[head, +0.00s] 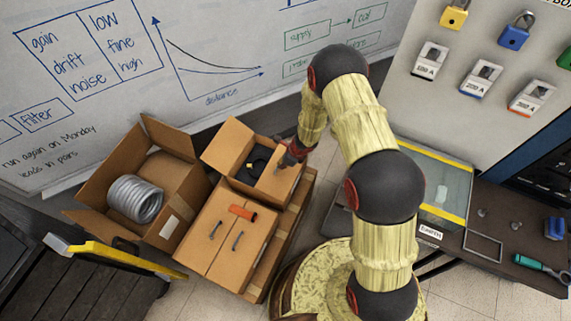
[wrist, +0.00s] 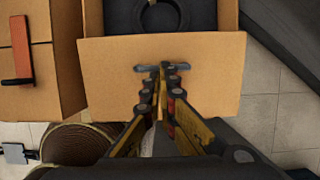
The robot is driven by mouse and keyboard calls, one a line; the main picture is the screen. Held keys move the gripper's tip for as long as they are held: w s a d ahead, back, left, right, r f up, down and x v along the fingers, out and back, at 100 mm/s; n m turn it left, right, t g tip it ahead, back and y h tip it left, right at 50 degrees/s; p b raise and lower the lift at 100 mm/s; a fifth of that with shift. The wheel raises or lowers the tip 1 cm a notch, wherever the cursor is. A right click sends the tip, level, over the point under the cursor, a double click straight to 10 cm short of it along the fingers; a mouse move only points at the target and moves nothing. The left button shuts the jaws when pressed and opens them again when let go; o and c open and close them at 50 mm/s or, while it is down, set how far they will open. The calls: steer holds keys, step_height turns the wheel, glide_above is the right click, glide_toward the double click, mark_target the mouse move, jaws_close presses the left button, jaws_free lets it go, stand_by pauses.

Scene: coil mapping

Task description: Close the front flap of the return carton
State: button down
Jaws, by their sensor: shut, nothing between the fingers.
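An open brown carton (head: 229,135) stands at the back, near the whiteboard, with a black ring-shaped item (head: 258,160) inside. I take it for the return carton; no name on it is readable. Its front flap (head: 277,184) is unfolded and slopes on my side of the opening.
Left stands another open carton holding a silver coil (head: 135,199). A closed carton (head: 208,255) with grey handles and an orange piece (head: 243,212) is in front.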

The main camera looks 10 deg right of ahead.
steer(key=shift+w+a+f, duration=0.1)
steer(key=shift+a+f, duration=0.05)
steer(key=shift+f, duration=0.2)
steer(key=shift+r, duration=0.2)
steer(key=shift+r+p, duration=0.55)
steer(key=shift+r, duration=0.1)
steer(key=shift+d+r+p, duration=0.3)
steer(key=shift+r+p, duration=0.15)
steer(key=shift+r, duration=0.1)
steer(key=a+p+v, duration=0.1)
steer(key=p+v, duration=0.4)
steer(key=v, duration=0.7)
steer(key=shift+r, duration=0.35)
steer(key=shift+d, duration=0.1)
